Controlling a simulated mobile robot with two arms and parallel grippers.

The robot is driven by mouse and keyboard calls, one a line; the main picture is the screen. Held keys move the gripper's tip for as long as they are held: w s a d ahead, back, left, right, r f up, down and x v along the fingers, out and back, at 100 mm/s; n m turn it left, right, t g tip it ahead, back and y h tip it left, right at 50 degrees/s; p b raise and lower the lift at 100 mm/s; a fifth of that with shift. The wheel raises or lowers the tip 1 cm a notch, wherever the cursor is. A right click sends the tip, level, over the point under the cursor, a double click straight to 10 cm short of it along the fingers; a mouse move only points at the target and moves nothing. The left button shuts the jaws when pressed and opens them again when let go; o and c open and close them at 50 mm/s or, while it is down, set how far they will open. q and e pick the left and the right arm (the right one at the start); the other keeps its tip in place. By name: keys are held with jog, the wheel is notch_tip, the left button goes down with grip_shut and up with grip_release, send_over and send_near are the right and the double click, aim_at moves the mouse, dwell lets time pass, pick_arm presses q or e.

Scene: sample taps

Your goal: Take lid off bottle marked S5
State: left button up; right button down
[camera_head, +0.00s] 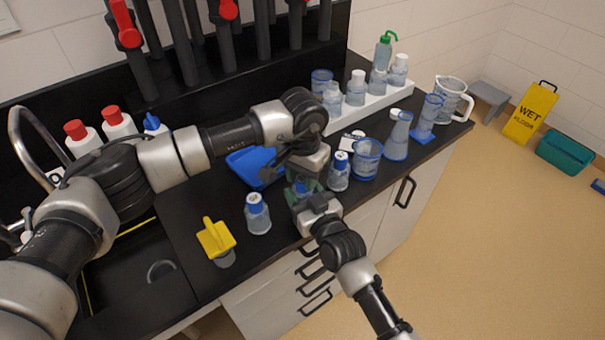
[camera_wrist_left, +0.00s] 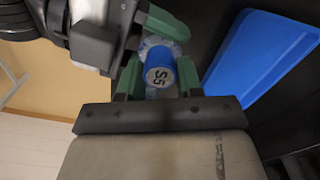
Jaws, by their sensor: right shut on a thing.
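The S5 bottle's blue lid (camera_wrist_left: 160,76), marked "S5" on top, shows in the left wrist view; in the head view the lid (camera_head: 302,187) is partly hidden between my grippers. My left gripper (camera_wrist_left: 158,80) has its green fingers on either side of the lid and looks open around it. In the head view my left gripper (camera_head: 303,178) points down from above. My right gripper (camera_head: 303,194) comes from the front and is shut on the bottle (camera_wrist_left: 172,45) below its lid. The bottle's body is mostly hidden by the fingers.
A blue tray (camera_head: 247,168) lies behind. A yellow object (camera_head: 215,238) stands at the front left. A beaker (camera_head: 367,160) and flasks fill the right side; the sink is at left.

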pick_arm(q)
jog(key=c, duration=0.3)
jog(key=n, duration=1.8)
jog(key=shift+n, duration=0.3)
jog(key=n, duration=1.1)
jog(key=shift+r, duration=0.1)
jog(key=n, duration=1.1)
jog(key=shift+n, duration=0.3)
jog(key=n, duration=0.6)
jog(key=shift+n, duration=0.4)
jog(key=n, duration=0.6)
jog(key=shift+n, duration=0.3)
